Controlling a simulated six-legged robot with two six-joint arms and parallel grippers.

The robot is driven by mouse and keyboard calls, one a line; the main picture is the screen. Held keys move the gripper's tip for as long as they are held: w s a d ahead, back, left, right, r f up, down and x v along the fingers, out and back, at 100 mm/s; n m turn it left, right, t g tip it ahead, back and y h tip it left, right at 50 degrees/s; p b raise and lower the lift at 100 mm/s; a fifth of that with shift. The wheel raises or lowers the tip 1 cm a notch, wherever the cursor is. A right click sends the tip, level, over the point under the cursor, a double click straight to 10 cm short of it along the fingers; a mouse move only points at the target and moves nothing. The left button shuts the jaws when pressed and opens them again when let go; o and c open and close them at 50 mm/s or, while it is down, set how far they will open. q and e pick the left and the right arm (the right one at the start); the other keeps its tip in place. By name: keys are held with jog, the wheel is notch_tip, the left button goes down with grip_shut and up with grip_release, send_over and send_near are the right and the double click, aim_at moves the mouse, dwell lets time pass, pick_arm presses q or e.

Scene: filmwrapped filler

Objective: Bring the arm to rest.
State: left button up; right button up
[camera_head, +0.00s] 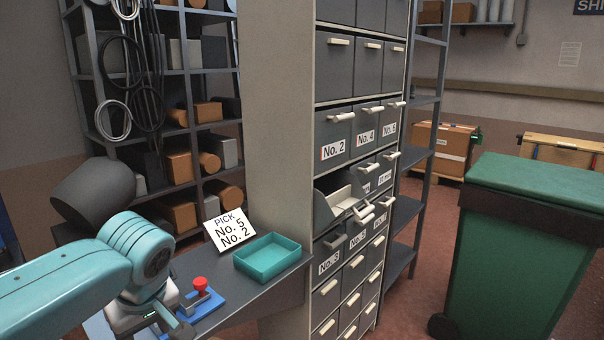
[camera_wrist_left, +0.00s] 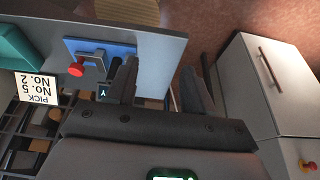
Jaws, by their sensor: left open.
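My left arm comes in from the left in the head view, teal, with its gripper (camera_head: 178,324) low beside the shelf's front edge. In the left wrist view the dark fingers of my left gripper (camera_wrist_left: 160,75) stand apart with nothing between them. A blue base with a red knob (camera_head: 200,292) lies close by on the grey ledge; it also shows in the left wrist view (camera_wrist_left: 100,50). My right gripper is in neither view.
A teal tray (camera_head: 270,258) and a card reading "PICK No. 5 No. 2" (camera_head: 228,230) are on the ledge (camera_head: 240,300). The drawer cabinet (camera_head: 335,65) has a drawer pulled out (camera_head: 338,203). A green bin (camera_head: 510,260) stands right. A white cabinet (camera_wrist_left: 270,85) shows in the wrist view.

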pick_arm(q)
jog(key=s+d+f+m+g+h, duration=0.1)
jog(key=d+f+m+h, duration=0.3)
jog(key=f, duration=0.9)
jog(key=s+d+f+m+g+h, duration=0.15)
jog(key=d+f, duration=0.45)
jog(key=f, duration=0.7)
jog(key=s+d+f+m+h, duration=0.1)
jog(key=s+d+f+m, duration=0.1)
jog(key=s+f, duration=1.4)
jog(key=shift+d+p, duration=0.35)
jog(key=shift+d, duration=0.2)
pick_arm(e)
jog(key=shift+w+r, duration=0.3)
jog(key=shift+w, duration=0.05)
pick_arm(q)
jog(key=shift+h, duration=0.25)
